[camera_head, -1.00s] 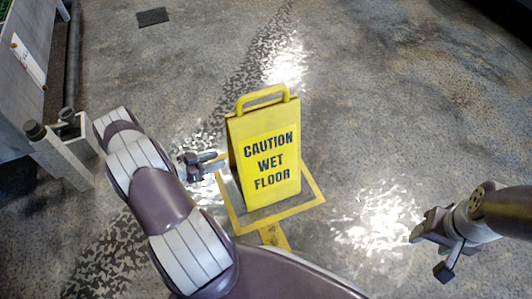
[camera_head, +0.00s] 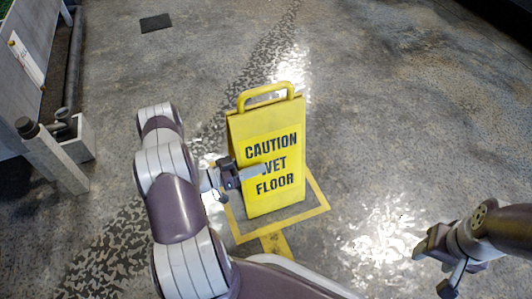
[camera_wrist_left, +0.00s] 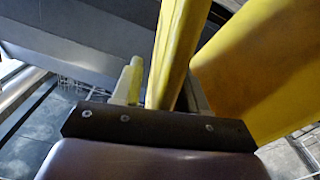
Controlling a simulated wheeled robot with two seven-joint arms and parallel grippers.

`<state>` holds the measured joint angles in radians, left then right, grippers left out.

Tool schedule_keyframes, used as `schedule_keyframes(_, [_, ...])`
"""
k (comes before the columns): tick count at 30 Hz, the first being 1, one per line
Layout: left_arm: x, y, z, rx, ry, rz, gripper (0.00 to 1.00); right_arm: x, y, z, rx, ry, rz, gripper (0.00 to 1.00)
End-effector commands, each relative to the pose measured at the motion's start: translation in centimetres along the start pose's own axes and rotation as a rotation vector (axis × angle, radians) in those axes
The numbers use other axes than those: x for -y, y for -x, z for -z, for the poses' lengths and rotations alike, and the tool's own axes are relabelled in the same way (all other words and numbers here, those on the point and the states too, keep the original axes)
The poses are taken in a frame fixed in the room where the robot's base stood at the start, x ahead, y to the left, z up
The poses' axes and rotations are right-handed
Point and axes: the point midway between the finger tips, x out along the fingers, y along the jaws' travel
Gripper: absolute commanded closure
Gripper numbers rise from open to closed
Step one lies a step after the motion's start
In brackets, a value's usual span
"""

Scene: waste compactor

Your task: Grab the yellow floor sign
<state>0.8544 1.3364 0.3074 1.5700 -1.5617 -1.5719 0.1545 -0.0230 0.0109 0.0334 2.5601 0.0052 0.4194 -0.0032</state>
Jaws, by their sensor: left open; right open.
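The yellow floor sign (camera_head: 271,190) reads "CAUTION WET FLOOR" and stands upright on the floor, with a loop handle (camera_head: 265,94) on top. My left gripper (camera_head: 248,174) is open at the sign's left edge, with one finger in front of the printed face. In the left wrist view the sign's yellow panel (camera_wrist_left: 262,70) fills the right side and a yellow edge (camera_wrist_left: 176,50) reaches down between the fingers. The other finger is partly hidden in the head view. My right gripper (camera_head: 432,262) is open and empty at the lower right, apart from the sign.
A yellow square outline (camera_head: 318,196) is marked on the floor around the sign's base. A grey structure with posts (camera_head: 55,155) stands at the left. A dark mat (camera_head: 155,22) lies at the back. The floor right of the sign is clear.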

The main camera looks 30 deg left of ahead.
Motion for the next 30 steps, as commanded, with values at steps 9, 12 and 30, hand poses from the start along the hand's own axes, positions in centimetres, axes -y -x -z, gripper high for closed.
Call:
schedule_keyframes(9, [-0.01,0.05,0.09,0.0,0.0,0.0,1.0,0.0,0.14,0.03,-0.001,0.0,0.0,0.44])
schedule_keyframes(12, [-0.01,0.05,0.08,0.0,0.0,0.0,1.0,0.0,0.13,0.03,-0.001,0.0,0.0,0.44])
schedule_keyframes(30, [-0.02,0.07,0.04,0.001,0.001,0.0,1.0,0.0,0.12,0.02,0.0,0.0,0.0,0.44])
